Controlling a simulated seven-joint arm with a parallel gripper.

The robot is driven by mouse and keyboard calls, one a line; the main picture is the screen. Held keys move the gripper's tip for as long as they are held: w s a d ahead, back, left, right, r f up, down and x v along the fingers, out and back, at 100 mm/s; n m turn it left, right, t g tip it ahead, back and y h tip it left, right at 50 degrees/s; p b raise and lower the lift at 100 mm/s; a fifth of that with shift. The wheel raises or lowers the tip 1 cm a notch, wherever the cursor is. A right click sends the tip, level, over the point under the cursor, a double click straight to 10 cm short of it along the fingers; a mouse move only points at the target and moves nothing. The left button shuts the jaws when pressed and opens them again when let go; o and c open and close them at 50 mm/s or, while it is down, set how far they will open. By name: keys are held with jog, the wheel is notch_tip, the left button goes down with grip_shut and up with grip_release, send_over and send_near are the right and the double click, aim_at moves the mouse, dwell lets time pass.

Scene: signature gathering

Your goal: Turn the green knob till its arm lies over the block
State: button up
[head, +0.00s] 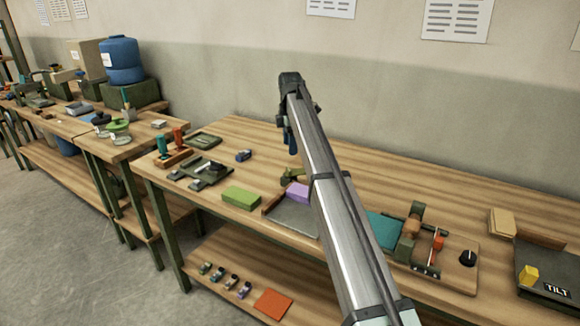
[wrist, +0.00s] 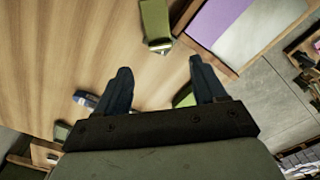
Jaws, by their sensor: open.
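An olive-green piece (head: 292,175) that looks like the green knob stands on the bench, partly hidden behind my arm in the head view. In the wrist view it is a green bar (wrist: 155,20) with a pale end, ahead of my fingers; which part is its arm I cannot tell. A purple block (head: 298,192) lies beside it at the grey tray and also shows in the wrist view (wrist: 217,18). My gripper (wrist: 160,66) is open and empty, above the bench, apart from the knob.
A grey tray (head: 290,215) is at the front edge. A board with a black knob (head: 468,258) stands right. Bare wood lies behind my arm.

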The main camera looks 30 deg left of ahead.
aim_at(297, 171)
notch_tip(297, 171, down, 9)
jog(key=shift+f, duration=0.2)
dwell(0.4)
grip_shut()
dwell(0.5)
